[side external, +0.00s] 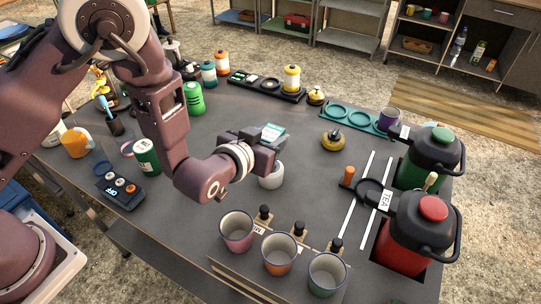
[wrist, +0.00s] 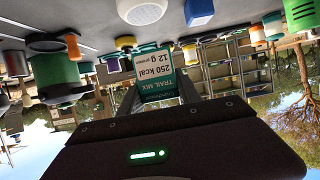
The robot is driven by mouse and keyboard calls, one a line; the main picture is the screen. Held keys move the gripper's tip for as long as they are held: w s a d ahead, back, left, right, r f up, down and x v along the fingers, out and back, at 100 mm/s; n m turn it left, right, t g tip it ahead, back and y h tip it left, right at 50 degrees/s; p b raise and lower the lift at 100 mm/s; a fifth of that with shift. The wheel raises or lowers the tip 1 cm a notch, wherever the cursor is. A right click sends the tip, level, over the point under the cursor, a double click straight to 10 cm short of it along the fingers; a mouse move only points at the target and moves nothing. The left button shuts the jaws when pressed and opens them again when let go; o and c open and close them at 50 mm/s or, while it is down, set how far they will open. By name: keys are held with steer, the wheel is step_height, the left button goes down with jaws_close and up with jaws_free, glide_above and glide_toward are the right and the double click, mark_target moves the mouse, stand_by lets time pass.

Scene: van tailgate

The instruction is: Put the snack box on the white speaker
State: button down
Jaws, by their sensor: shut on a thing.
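The snack box (side external: 273,132) is a small teal and white packet. In the wrist view its label (wrist: 158,75) reads trail mix, 250 kcal, upside down. My gripper (side external: 262,146) is shut on it and holds it above the table. The white speaker (side external: 271,178) is a rounded white piece on the table, just below my gripper in the side view. Its upper part is partly hidden by my gripper. In the wrist view the speaker (wrist: 142,11) shows a dotted grille at the top edge. The box and the speaker look apart.
Three cups (side external: 279,253) stand at the front. A red urn (side external: 408,238) and a green urn (side external: 428,160) stand at the right. A yellow round object (side external: 333,140) lies beyond the speaker. A green can (side external: 147,157) stands at left. Table surface between speaker and cups is clear.

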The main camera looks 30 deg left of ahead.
step_height(320, 180, down, 5)
steer(key=shift+r, duration=0.1)
steer(key=c, duration=0.9)
jaws_free()
steer(key=shift+o, duration=0.2)
steer(key=shift+r, duration=0.1)
steer(key=v, duration=0.7)
steer(key=shift+s, duration=0.2)
steer(key=shift+r, duration=0.1)
